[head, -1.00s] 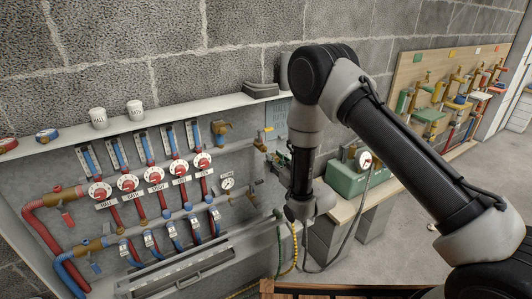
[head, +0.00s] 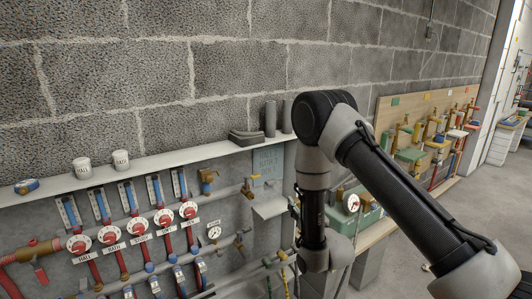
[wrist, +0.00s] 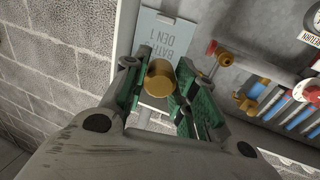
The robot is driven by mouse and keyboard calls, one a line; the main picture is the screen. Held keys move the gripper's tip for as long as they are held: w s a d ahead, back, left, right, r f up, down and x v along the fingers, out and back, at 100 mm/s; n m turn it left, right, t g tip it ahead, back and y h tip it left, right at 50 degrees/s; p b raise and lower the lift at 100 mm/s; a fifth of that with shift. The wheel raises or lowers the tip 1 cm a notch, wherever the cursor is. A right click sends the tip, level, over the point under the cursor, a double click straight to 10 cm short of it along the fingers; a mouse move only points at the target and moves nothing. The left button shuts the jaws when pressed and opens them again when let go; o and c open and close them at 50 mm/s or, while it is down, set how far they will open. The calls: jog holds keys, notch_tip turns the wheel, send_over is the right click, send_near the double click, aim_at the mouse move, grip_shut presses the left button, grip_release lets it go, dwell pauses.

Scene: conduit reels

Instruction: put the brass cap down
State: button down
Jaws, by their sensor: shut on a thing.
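The brass cap (wrist: 160,78) is a short round golden piece. In the wrist view it sits between the green-padded fingers of my gripper (wrist: 162,88), which is shut on it. Beyond the cap is a pale grey-blue plate (wrist: 165,42) with lettering, fixed by the wall. A small grey ledge below the plate shows partly behind the cap. In the head view the plate (head: 268,163) and the small ledge (head: 270,207) are left of my arm. My fingers and the cap cannot be made out there.
A long pale shelf (head: 140,166) above the manifold holds two white labelled cups (head: 100,163), tape and dark blocks (head: 248,138). Pipes and valves with red dials (head: 137,227) lie below. A green box (head: 370,214) stands on a bench to the right.

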jog(key=d+r+m+h, duration=0.2)
jog(key=d+m+h, duration=0.2)
jog(key=d, duration=1.5)
jog(key=shift+w+t+h, duration=0.15)
jog(key=shift+t+h, duration=0.25)
jog(key=shift+h, duration=0.7)
